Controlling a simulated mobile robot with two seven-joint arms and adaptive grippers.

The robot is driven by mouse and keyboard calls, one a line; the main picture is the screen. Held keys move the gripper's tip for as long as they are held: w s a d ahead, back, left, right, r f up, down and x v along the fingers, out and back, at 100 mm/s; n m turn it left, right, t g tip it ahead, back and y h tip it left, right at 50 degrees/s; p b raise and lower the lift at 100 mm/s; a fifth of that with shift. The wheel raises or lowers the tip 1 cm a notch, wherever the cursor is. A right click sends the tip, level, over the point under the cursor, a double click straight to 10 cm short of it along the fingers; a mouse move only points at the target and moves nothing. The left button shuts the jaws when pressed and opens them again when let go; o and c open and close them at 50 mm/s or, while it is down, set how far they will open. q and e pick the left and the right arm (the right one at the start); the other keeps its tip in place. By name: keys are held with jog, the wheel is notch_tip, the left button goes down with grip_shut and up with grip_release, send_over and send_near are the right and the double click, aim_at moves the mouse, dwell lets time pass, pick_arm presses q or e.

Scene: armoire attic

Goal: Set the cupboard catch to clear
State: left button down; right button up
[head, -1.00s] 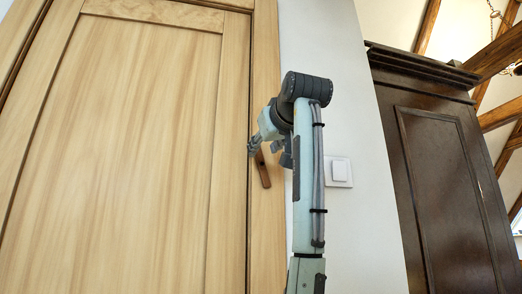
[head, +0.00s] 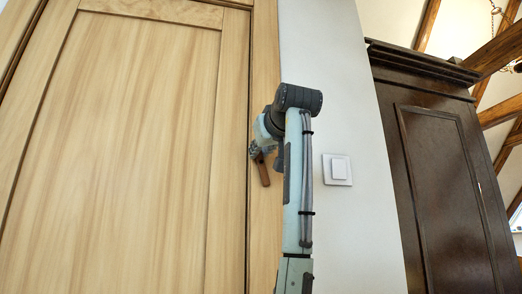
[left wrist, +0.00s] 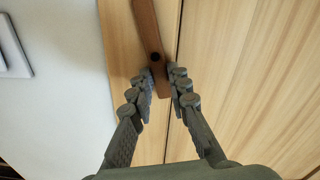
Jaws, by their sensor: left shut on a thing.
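The cupboard catch (head: 263,172) is a narrow brown wooden bar on the pale wood frame beside the door panel (head: 140,150). It stands near upright, its lower end leaning slightly right in the head view. In the left wrist view the catch (left wrist: 148,28) has a dark round pivot, and its near end lies close to the seam between frame and door. My left gripper (head: 258,151) is at the catch's upper end. In the left wrist view my left gripper (left wrist: 161,82) has a finger on each side of that end, shut on it. My right gripper is out of view.
A white wall switch (head: 337,169) is on the wall right of my left arm. A dark brown armoire (head: 440,170) stands further right. The pale wall between them is clear.

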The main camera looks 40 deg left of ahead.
pick_arm(q)
jog(key=shift+w+d+r+m, duration=0.1)
jog(key=shift+w+d+m, duration=0.05)
jog(key=shift+m, duration=0.65)
jog(key=shift+w+d+m, duration=0.1)
jog(key=shift+m, duration=0.7)
jog(key=c, duration=1.4)
grip_release()
jog(key=shift+c, duration=0.2)
jog(key=shift+d, duration=0.1)
jog(key=v, duration=1.2)
jog(key=shift+s, duration=0.1)
